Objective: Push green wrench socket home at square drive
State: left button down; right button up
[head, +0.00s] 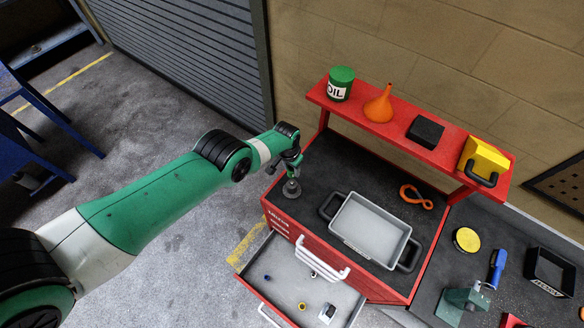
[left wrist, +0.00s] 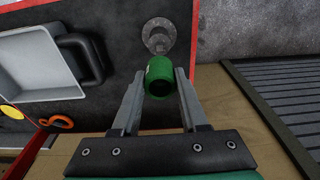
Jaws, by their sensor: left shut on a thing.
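The green wrench socket (left wrist: 166,78) sits between the two fingers of my left gripper (left wrist: 161,84) in the left wrist view, with its open end facing the camera. The round grey metal base with the square drive (left wrist: 159,36) is just beyond the socket's far end. In the head view this base (head: 291,189) stands on the dark top at the left corner of the red trolley, and my left gripper (head: 291,160) is right above it. The square drive's tip is not clear, and I cannot tell whether the socket touches it. My right gripper is not in view.
A grey tray (head: 338,227) with black handles lies right of the base. An orange carabiner-like loop (head: 416,197) lies behind it. A red shelf (head: 396,128) with an oil can (head: 341,84) and orange funnel (head: 379,104) stands behind. An open drawer (head: 283,287) juts out in front.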

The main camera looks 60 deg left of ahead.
pick_arm(q)
jog(key=b, duration=0.6)
send_over(292, 182)
jog(key=shift+s+d+f, duration=0.1)
jog(key=shift+f, duration=2.8)
jog(key=shift+f+b, duration=1.35)
jog(key=shift+c, duration=1.8)
grip_release()
jog(key=r+p, duration=0.7)
jog(key=p, duration=0.1)
jog(key=shift+s+d+r, duration=0.15)
jog(key=shift+s+r, duration=0.2)
jog(key=shift+s, duration=0.05)
jog(key=shift+f, duration=0.1)
